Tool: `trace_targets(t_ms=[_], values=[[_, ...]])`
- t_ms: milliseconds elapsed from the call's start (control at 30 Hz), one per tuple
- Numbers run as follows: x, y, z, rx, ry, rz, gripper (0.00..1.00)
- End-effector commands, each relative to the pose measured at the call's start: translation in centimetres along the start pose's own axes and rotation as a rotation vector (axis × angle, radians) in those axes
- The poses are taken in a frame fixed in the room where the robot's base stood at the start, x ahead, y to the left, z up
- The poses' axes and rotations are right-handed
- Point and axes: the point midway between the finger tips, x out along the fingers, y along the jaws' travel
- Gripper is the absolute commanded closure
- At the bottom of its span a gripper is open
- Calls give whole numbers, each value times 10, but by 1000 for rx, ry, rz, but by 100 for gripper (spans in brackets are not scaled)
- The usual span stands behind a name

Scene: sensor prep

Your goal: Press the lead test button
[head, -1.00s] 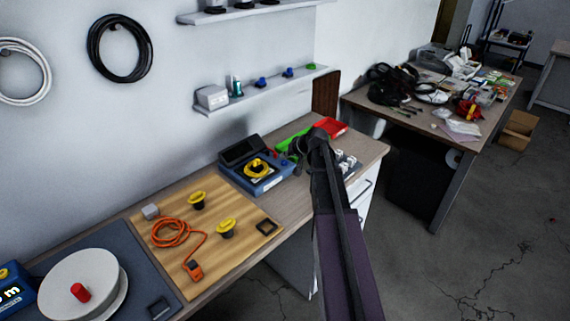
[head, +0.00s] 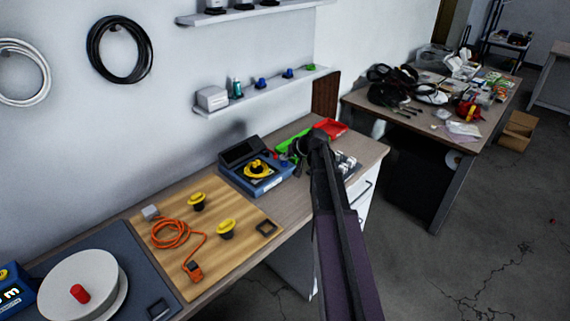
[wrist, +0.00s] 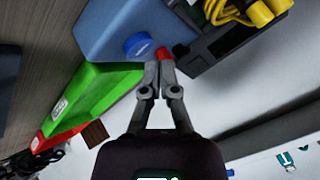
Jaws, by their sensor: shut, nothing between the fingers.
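A blue tester (head: 255,180) with a dark raised lid and a yellow cable coil stands on the bench in the head view. A round blue button (wrist: 138,46) with a white mark is on its blue casing in the wrist view, and it also shows in the head view (head: 284,162). A small red button (wrist: 165,53) is beside it. I cannot read which one is the lead test button. My gripper (wrist: 159,66) is shut and empty, with its tips right at the red button and partly in front of it; contact cannot be told.
A green bin (wrist: 95,100) and a red bin (head: 331,127) are close to the gripper. A wooden board (head: 215,255) holds an orange cable (head: 170,233) and yellow-topped plugs. A wall shelf (head: 265,90) is above the bench.

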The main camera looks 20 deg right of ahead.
Motion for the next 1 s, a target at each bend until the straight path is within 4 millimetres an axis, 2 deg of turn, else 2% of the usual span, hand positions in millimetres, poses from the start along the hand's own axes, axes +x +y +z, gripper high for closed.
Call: trace_targets(t_ms=[1000], values=[[6,5,5,0,0,0,100]])
